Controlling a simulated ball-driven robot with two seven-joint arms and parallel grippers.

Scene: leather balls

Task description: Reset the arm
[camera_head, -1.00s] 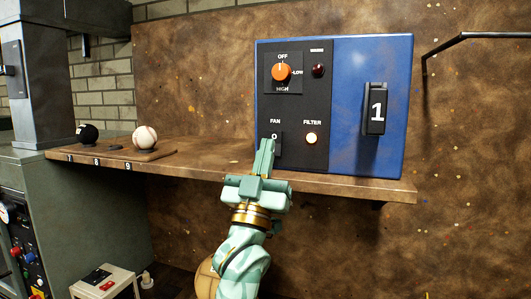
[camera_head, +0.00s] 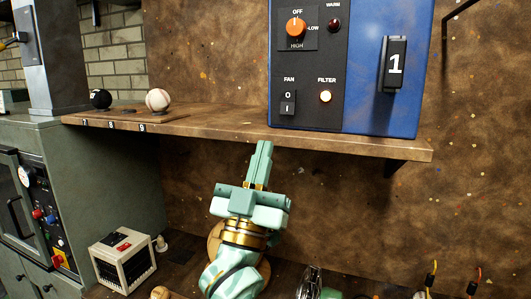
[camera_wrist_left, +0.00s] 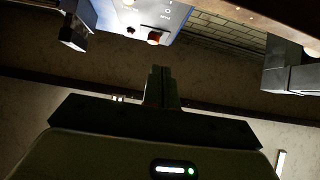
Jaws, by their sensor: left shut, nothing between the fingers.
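My left gripper (camera_head: 260,160) is mint green and shut, with nothing between its fingers. In the head view it points up, just below the front edge of the wooden shelf (camera_head: 210,128) in the picture. It also shows in the left wrist view (camera_wrist_left: 160,75), with its fingers together. A blue control box (camera_head: 385,110) stands on the shelf above and right of the gripper. Its black panel has an orange knob (camera_head: 296,27), a fan switch (camera_head: 288,102) and a lit filter lamp (camera_head: 326,97). My right gripper is not in view.
A black ball (camera_head: 101,98) and a white baseball (camera_head: 158,100) sit on the shelf's left part. A green machine (camera_head: 95,180) stands at the left. A small cream heater-like box (camera_head: 123,258) is low at left. The wall below the shelf, right of the arm, is open.

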